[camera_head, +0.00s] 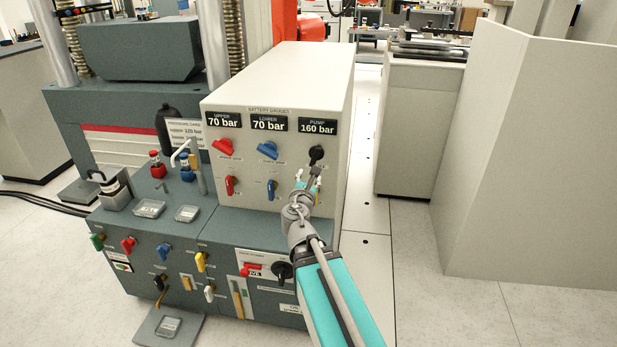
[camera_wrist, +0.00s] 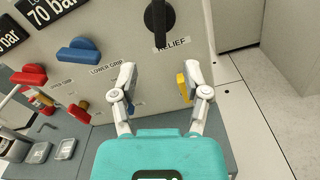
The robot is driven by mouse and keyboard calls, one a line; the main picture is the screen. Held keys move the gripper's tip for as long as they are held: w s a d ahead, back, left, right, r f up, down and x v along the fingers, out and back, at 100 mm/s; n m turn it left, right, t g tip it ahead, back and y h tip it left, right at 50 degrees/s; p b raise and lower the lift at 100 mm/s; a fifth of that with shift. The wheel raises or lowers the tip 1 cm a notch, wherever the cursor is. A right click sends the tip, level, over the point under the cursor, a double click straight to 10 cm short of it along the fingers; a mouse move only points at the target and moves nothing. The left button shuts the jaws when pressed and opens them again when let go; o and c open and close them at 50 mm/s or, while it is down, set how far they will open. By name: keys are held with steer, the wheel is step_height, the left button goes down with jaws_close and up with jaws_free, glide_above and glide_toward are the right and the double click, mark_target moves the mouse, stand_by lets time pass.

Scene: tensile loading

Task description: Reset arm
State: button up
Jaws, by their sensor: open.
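My arm reaches up from the lower right of the head view. My gripper (camera_head: 309,181) is in front of the right side of the cream battery gauges box (camera_head: 297,87), below the black relief knob (camera_head: 317,155). In the wrist view my gripper (camera_wrist: 161,78) is open, its two fingers apart with nothing between them. The relief knob (camera_wrist: 158,20) is ahead of the fingers, and they look clear of it. A yellow lever (camera_wrist: 184,86) shows beside the right finger; I cannot tell whether they touch. The gripper partly hides the panel's lower right in the head view.
Blue knob (camera_head: 268,150) and red knob (camera_head: 223,147) stick out left of my gripper. The grey lower console (camera_head: 215,226) carries several coloured levers and small trays. A cream partition (camera_head: 540,160) stands at right. Open floor (camera_head: 415,270) lies between.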

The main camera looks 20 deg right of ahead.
steer(key=s+a+f+m+g+y, duration=0.1)
steer(key=s+f+m+g, duration=0.4)
steer(key=m, duration=0.4)
steer(key=s+a+f+m+g+y, duration=0.25)
steer(key=f+m+g, duration=0.25)
steer(key=f+m, duration=0.35)
steer(key=s+a+f+m+g+y, duration=0.2)
steer(key=s+a+f+m+y, duration=0.15)
steer(key=a, duration=0.25)
steer(key=s+a+f+m+g+y, duration=0.2)
steer(key=s+a+m+g+y, duration=0.15)
steer(key=s+a, duration=0.2)
step_height(320, 180, up, 25)
steer(key=a+m+p, duration=0.1)
steer(key=p, duration=2.3)
steer(key=shift+w+f, duration=0.2)
steer(key=shift+w, duration=0.1)
